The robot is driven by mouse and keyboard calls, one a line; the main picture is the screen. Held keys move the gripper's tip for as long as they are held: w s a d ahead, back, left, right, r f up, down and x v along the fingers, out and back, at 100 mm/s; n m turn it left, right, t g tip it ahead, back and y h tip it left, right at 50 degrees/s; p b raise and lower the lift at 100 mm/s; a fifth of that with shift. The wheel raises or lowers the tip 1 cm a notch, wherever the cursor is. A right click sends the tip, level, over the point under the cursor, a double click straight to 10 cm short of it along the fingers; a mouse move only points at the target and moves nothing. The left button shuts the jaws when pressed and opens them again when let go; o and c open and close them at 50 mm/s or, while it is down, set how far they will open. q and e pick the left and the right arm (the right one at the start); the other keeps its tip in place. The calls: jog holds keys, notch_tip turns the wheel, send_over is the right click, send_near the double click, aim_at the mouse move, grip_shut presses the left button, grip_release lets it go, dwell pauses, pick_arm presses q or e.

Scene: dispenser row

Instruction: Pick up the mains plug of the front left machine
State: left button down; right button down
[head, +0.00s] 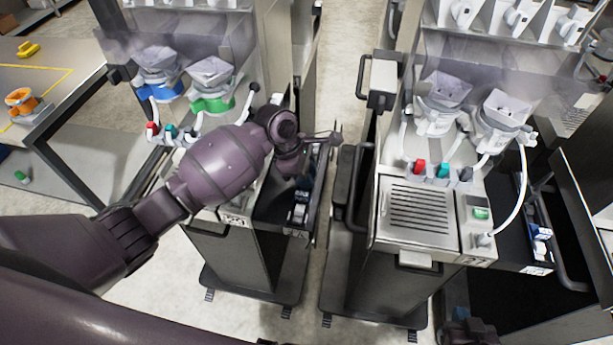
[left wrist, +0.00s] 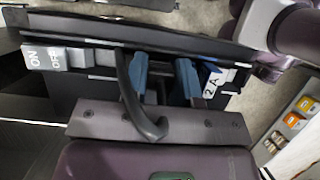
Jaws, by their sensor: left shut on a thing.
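The front left machine (head: 222,232) stands left of centre in the head view, with a black open bin (head: 270,217) on its right side. My left gripper (head: 298,185) points down at this bin, its fingers largely hidden by my wrist. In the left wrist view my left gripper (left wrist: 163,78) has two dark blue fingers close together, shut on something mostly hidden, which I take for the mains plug. A black curved cord or handle (left wrist: 130,92) passes beside the fingers. A dark purple part of my right gripper (head: 467,330) shows at the bottom edge, its fingers unclear.
A similar machine (head: 418,215) stands to the right, with a white cable looping down its side. A narrow floor gap (head: 330,235) lies between the machines. ON and OFF labels (left wrist: 45,58) and a white tag (left wrist: 212,82) show near the bin. A table (head: 60,70) stands far left.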

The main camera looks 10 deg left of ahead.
pick_arm(q)
jog(key=shift+r, duration=0.2)
jog(key=shift+w+r, duration=0.1)
jog(key=shift+r, duration=0.2)
jog(key=r, duration=0.4)
jog(key=s+r, duration=0.1)
jog(key=r, duration=0.1)
jog(key=s, duration=1.7)
jog(key=shift+b, duration=0.3)
jog(key=shift+s+r+p, duration=0.1)
jog(key=shift+r+p, duration=0.2)
jog(key=shift+r, duration=0.75)
notch_tip(320, 180, up, 3)
dwell(0.5)
